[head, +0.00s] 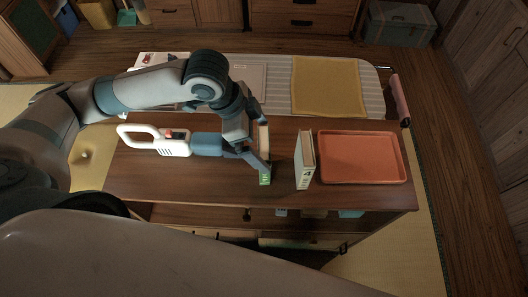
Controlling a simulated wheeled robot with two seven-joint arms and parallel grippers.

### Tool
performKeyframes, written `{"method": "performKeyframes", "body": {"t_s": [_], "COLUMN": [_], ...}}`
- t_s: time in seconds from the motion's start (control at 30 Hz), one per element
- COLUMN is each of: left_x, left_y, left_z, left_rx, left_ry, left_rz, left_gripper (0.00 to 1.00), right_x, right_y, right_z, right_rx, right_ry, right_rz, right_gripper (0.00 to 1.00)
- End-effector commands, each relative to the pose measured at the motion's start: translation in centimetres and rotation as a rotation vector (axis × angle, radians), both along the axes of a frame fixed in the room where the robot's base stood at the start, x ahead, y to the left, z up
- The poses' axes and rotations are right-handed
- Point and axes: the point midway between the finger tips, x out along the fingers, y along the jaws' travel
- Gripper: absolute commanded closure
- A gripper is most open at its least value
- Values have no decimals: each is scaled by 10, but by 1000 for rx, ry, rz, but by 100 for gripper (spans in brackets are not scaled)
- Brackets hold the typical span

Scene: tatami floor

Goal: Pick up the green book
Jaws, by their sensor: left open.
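The green book (265,179) stands upright on the wooden table top, left of a second book. Its green lower spine end shows, and much of the rest is hidden by my left gripper (257,150). My left gripper is open and right at the book, with its fingers close about the upper part. I cannot tell whether the fingers touch it. My right gripper is not in view.
A cream book (305,162) stands upright just right of the green one. An orange tray (361,178) lies further right. A white handheld appliance (172,142) lies left of the gripper. Behind lie a striped runner (372,98) and a yellow cloth (325,87).

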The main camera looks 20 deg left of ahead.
Motion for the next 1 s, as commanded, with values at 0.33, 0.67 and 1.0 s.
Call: {"method": "performKeyframes", "body": {"t_s": [0.33,0.67,1.0], "left_x": [2,2,3], "left_y": [-7,-7,-7], "left_z": [-19,-19,-18], "left_rx": [0,0,0], "left_ry": [-1,-1,-2], "left_rz": [-1,-1,-1], "left_gripper": [0,0,62], "right_x": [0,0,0], "right_y": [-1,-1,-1], "right_z": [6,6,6], "right_rx": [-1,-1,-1], "right_ry": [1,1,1], "right_rz": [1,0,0], "right_gripper": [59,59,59]}}
